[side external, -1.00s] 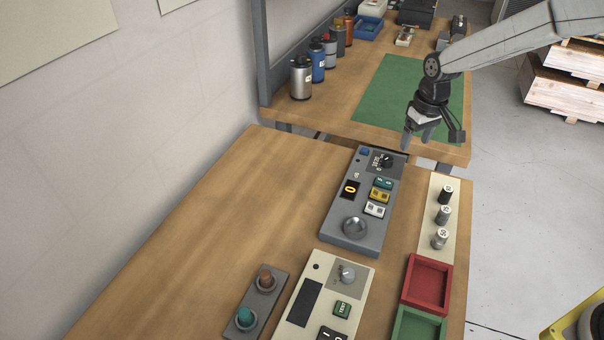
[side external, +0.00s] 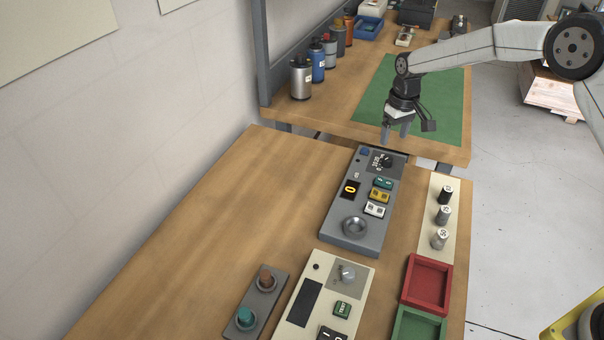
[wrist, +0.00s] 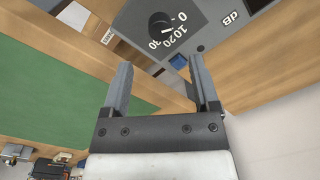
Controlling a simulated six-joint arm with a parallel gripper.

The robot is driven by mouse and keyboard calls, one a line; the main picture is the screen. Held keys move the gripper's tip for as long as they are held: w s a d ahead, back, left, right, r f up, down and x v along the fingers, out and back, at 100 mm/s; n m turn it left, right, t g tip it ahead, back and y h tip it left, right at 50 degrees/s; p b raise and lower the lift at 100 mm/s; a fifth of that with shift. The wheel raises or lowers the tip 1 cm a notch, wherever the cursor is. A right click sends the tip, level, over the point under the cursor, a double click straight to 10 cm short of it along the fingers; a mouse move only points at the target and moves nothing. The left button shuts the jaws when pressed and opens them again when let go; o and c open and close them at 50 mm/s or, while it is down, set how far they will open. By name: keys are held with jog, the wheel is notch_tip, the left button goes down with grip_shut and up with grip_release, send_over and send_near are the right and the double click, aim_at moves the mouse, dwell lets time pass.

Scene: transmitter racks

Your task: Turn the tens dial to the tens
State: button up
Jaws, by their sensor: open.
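The tens dial (side external: 385,160) is a black round knob at the far end of the grey panel (side external: 338,226). In the wrist view the knob (wrist: 161,24) shows near the top, with white numbers 0, 10, 20 and 30 printed around it. A light mark shows on the knob, but I cannot tell which number it points at. My gripper (side external: 394,136) is open and empty, above the far end of the panel with its fingers pointing down. In the wrist view the gripper (wrist: 160,65) has its fingers apart, and the knob shows beyond them, not between them.
The grey panel also carries an orange digit display (side external: 351,189), coloured buttons (side external: 381,195) and a round silver part (side external: 355,227). A cream panel (side external: 296,319) stands nearer. Several small cylinders (side external: 442,215) stand to the right. A green mat (side external: 440,100) lies behind; the wood at left is clear.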

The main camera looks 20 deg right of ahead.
aim_at(388, 157)
jog(key=shift+a+f, duration=0.15)
jog(key=shift+f, duration=3.45)
grip_shut()
